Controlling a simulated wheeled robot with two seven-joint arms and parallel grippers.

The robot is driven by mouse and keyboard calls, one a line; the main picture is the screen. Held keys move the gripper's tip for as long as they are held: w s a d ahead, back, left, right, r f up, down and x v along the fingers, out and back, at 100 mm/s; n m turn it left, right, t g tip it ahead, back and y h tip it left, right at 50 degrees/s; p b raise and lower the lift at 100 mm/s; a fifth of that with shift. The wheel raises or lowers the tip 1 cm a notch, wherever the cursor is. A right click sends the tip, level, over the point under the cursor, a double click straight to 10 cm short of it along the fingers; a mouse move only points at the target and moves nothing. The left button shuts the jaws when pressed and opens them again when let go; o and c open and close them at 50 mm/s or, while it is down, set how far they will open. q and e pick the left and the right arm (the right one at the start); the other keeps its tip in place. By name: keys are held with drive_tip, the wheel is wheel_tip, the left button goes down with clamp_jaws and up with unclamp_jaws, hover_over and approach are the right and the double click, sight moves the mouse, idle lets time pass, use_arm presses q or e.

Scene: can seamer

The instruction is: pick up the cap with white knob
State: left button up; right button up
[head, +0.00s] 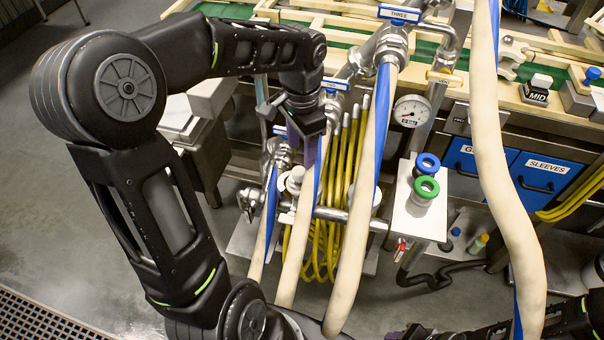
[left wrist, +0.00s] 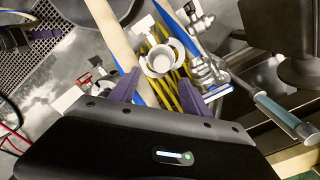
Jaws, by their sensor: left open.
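The cap with white knob (left wrist: 161,62) shows in the left wrist view as a pale round knob on a wider pale base, ahead of my left fingers. In the head view, a white knobbed piece (head: 293,181) that looks like it sits among the pipe fittings, below my left gripper. My left gripper (left wrist: 158,92) is open, with its purple fingers apart and nothing between them. In the head view, the left gripper (head: 312,146) points down and partly hides the fittings. My right gripper (left wrist: 12,38) is partly in view at the left wrist view's upper left; its jaw opening is unclear.
Thick cream hoses (head: 354,210) with blue stripes run close beside the fittings. Yellow hoses (head: 327,245) hang behind. A pressure gauge (head: 411,111) and a white plate (head: 419,213) with blue and green rings stand to the right. A conveyor runs along the back.

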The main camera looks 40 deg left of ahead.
sight(301, 170)
use_arm(q)
drive_tip(key=shift+f, duration=1.4)
wheel_tip(301, 170, down, 5)
drive_tip(key=shift+a+f+p, duration=0.1)
drive_tip(key=shift+p, duration=0.35)
drive_tip(key=shift+c, duration=0.4)
clamp_jaws()
